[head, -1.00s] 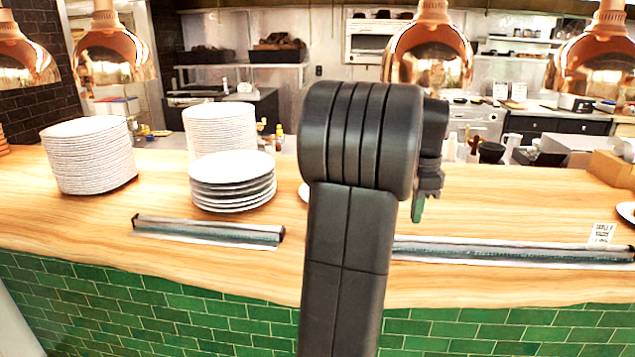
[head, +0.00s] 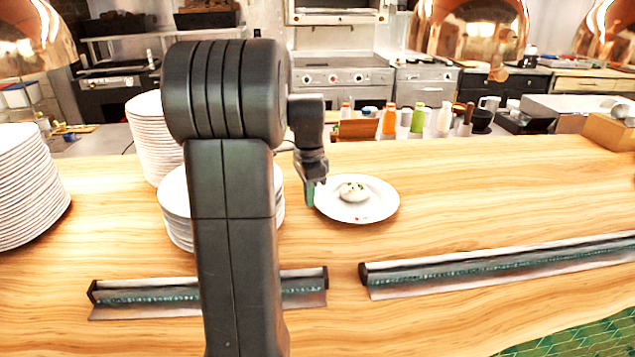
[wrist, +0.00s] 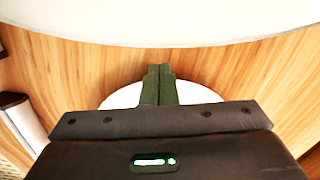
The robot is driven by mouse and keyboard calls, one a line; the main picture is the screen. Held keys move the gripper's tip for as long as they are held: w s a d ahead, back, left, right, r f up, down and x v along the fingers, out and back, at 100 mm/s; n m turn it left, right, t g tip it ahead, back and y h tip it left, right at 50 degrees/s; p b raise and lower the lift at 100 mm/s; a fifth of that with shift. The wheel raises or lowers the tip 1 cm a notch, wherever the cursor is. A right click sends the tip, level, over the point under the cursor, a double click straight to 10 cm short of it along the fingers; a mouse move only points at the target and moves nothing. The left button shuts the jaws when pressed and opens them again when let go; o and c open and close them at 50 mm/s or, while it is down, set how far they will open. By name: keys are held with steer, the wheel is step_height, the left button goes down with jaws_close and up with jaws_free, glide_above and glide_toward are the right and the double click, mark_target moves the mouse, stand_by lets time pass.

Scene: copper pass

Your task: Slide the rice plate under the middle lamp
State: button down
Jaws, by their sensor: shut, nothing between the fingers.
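The rice plate (head: 378,208) is a white plate with a small white mound and green bits, flat on the wooden counter right of centre. My gripper (head: 310,203) is shut and empty, pointing down at the plate's left rim; whether it touches cannot be told. In the wrist view the shut dark green fingers (wrist: 158,72) stand in front of a white plate (wrist: 117,97), mostly hidden by the gripper body. The copper middle lamp (head: 468,28) hangs farther right than the plate, between a left lamp (head: 30,40) and a right lamp (head: 610,28).
A short plate stack (head: 176,210) stands left of the gripper, partly behind my arm. Taller stacks (head: 150,135) (head: 28,190) stand farther left. Ticket rails (head: 140,295) (head: 500,268) lie along the front. The counter (head: 500,195) right of the rice plate is clear.

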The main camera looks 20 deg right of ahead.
steer(key=shift+f, duration=0.65)
